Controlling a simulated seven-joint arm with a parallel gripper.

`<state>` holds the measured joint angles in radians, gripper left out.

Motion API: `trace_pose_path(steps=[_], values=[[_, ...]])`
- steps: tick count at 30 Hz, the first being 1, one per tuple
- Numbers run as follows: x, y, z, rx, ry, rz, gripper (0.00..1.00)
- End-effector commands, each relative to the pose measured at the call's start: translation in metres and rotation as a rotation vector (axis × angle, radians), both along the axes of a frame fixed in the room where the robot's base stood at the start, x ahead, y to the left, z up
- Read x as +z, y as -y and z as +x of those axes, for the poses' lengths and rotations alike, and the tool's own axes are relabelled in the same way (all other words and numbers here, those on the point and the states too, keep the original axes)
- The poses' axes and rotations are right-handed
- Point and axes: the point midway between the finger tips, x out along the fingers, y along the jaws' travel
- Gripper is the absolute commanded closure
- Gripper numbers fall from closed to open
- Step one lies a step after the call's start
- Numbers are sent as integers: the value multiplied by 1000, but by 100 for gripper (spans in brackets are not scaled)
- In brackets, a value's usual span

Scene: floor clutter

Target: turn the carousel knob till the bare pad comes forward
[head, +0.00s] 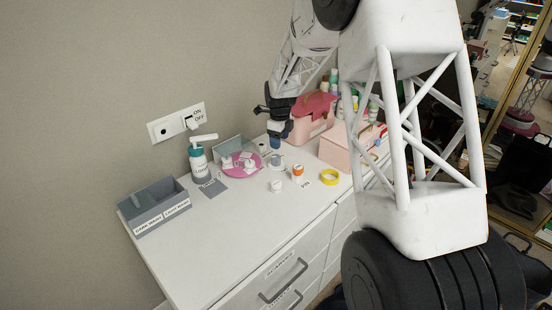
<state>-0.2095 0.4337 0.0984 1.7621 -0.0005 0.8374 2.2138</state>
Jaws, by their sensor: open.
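The carousel (232,172) is a round pink disc on the white cabinet top, with several small white pieces on it. A grey upright panel stands behind it. I cannot make out the bare pad or clearly tell the knob apart at this size. My gripper (276,139) points down just right of the disc's back edge, dark with blue near its tips. It is open, and I see nothing held. Whether it touches anything below is too small to tell.
A pump bottle (198,164) and a grey labelled tray (153,203) stand to the left. An orange-and-white jar (297,173), a white cup (276,186) and a yellow tape ring (330,177) lie in front. Pink boxes (345,149) stand right. The cabinet's front left is clear.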

Motion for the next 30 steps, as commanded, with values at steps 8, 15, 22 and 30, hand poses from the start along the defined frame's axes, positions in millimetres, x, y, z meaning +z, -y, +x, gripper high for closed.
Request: trace_pose_path(steps=[8,15,22,30], values=[[-24,-12,18,-86,-10,-1,36],[-26,-13,18,-91,-10,-1,36],[-27,-13,18,-91,-10,-1,36],[-47,-13,18,-90,-11,-2,36]])
